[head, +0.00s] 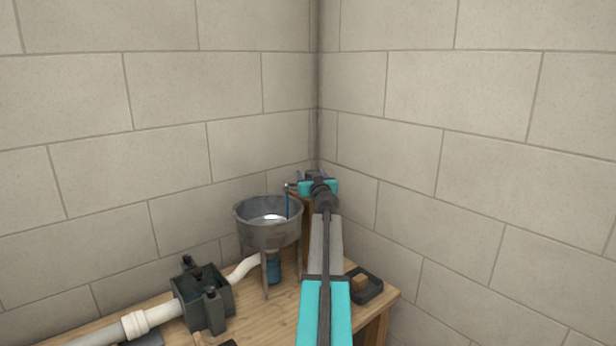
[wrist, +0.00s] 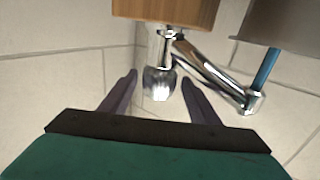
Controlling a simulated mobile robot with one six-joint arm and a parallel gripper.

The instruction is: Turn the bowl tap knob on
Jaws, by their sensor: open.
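The bowl tap's chrome knob (wrist: 158,84) appears between the two fingertips of my gripper (wrist: 160,79) in the wrist view. My gripper is open, with a gap visible on each side of the knob; I cannot tell how deep the knob sits between the fingers. The chrome spout (wrist: 210,70) runs from the knob's base towards the bowl (wrist: 283,22). A thin blue column (wrist: 264,69) joins the spout's end and the bowl. In the head view, my gripper (head: 317,177) is behind and right of the metal bowl (head: 268,235), and my arm hides the knob.
A wooden post (wrist: 165,12) carries the tap. The bowl stands on legs on a wooden bench (head: 255,318). A dark box fitting (head: 203,298) with a white pipe (head: 135,323) is at left, and a small black tray (head: 366,290) at right. Block walls (head: 400,200) close the corner.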

